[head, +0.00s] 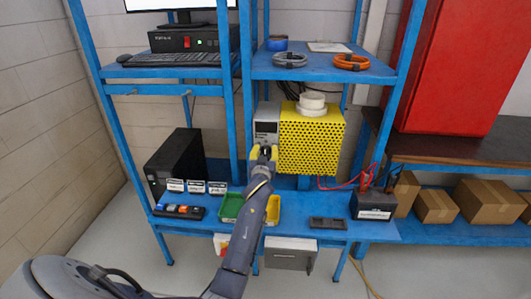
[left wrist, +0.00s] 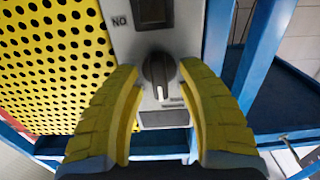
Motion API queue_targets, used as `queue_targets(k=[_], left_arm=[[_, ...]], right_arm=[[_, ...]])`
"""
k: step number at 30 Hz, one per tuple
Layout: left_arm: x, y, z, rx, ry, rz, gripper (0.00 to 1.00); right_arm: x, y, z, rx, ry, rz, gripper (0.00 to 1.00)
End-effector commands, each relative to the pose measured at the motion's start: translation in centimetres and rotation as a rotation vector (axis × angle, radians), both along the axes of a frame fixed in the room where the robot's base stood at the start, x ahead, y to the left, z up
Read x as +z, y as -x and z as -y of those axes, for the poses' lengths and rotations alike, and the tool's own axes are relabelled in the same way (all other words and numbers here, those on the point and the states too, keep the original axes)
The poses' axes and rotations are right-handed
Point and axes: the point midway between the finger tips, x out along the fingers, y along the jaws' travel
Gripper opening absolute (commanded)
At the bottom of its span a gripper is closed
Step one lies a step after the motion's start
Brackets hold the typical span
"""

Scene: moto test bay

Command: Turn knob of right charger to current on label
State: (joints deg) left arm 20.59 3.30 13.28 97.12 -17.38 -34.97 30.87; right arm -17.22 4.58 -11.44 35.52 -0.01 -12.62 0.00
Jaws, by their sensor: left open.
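The charger is a narrow grey panel (head: 267,113) with a dark display, on the left side of the yellow perforated box (head: 312,142). Its dark round knob (left wrist: 159,72) has a raised grip bar, which stands roughly upright in the left wrist view. A small label (left wrist: 119,21) reading "NO" is up and left of the knob. Small print below the knob is too small to read. My left gripper (head: 263,153) is in front of the panel, its yellow fingers (left wrist: 158,70) open on either side of the knob with gaps. It hides the knob in the head view. My right gripper is not in view.
Blue shelf posts (head: 249,80) stand close beside the charger. A green bin (head: 230,207) and a yellow bin (head: 273,209) sit on the lower shelf. A black battery (head: 374,205) with red cables is at right. Coiled cables (head: 350,62) lie on the upper shelf.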

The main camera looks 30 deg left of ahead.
Motion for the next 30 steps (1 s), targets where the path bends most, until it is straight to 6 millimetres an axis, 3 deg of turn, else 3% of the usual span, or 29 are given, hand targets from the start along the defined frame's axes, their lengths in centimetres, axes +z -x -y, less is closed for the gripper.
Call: queue_targets(k=[1,10,22,30], left_arm=[[0.0,0.01,0.0,0.0,0.0,0.0,0.34],[-0.01,0.02,0.01,0.0,0.0,0.0,0.0],[0.01,0.01,0.0,0.0,-0.032,-0.016,0.0],[0.0,-0.05,0.1,0.0,-0.187,-0.093,0.0]], right_arm=[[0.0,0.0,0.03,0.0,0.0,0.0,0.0],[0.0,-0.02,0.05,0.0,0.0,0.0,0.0],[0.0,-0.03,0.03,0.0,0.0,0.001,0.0],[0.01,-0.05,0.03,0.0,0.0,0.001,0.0]])
